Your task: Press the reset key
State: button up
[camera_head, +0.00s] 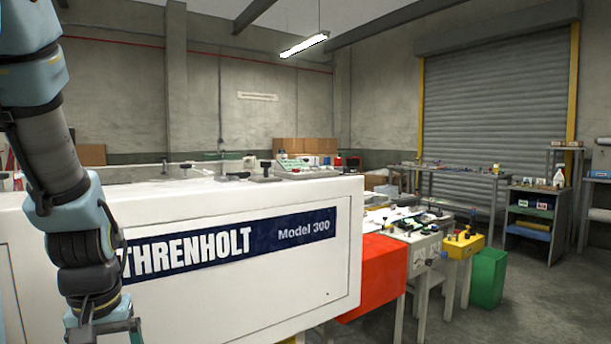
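I cannot make out a reset key in this view. A large white machine (240,275) marked "THRENHOLT Model 300" on a dark blue label (262,242) fills the left and middle foreground. My gripper (104,331) is at the bottom left, pointing down in front of the machine's white side. Its lower part is cut off by the picture's bottom edge, so its fingertips and opening do not show. My arm hides the left end of the label.
Right of the machine are a red panel (373,275), a cluttered bench, a yellow box (464,248) and a green bin (489,277). A blue-grey shelf unit (530,225) stands before a roller shutter (495,125). The floor at the lower right is clear.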

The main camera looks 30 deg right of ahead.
grip_shut()
dwell(0.5)
dwell(0.9)
